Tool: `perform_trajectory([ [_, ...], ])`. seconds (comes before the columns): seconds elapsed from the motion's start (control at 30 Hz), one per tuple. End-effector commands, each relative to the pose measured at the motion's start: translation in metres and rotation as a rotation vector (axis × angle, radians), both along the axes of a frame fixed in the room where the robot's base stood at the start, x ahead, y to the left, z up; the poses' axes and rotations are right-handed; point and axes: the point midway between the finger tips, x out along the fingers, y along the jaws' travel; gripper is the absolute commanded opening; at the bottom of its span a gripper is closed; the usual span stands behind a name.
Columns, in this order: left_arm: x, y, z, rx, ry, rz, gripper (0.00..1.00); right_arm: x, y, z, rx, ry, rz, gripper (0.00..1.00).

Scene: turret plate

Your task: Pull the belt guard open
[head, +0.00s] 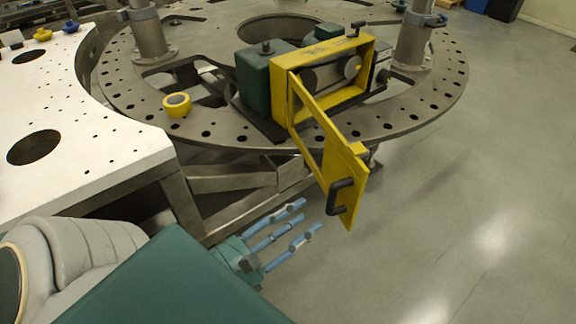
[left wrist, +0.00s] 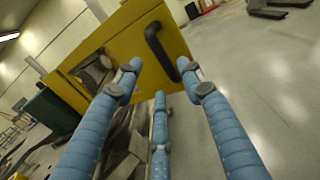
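The yellow belt guard (head: 335,165) is swung out from its yellow frame (head: 362,62) and hangs at an angle over the plate's front edge. Its black handle (head: 340,197) is near the free end. Pulleys (head: 308,78) show inside the frame. My left gripper (head: 300,225) is left of the handle and a little below it, apart from it, with its blue fingers spread and empty. In the left wrist view the handle (left wrist: 160,47) lies ahead, between the fingertips, on the yellow guard (left wrist: 125,35). My right gripper is not in view.
The round turret plate (head: 425,112) carries the machine, two posts and a yellow ring (head: 177,104). A white perforated table (head: 85,125) stands at the left. The floor (head: 470,220) to the right is clear.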

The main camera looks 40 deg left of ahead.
Motion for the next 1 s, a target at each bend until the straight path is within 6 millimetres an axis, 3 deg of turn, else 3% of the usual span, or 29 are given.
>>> perform_trajectory([
  [0.1, -0.016, 0.003, -0.001, 0.001, 0.004, -0.002, 0.39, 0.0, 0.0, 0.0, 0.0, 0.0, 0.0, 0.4],
  [0.3, -0.028, 0.006, 0.0, -0.001, 0.001, -0.001, 0.39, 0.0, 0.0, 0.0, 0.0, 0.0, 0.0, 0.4],
  [0.87, -0.028, 0.006, 0.0, 0.001, 0.0, 0.0, 0.39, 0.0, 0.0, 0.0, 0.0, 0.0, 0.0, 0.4],
  [1.0, -0.027, 0.011, -0.023, 0.129, -0.002, -0.001, 0.39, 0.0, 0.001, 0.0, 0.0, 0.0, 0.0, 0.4],
])
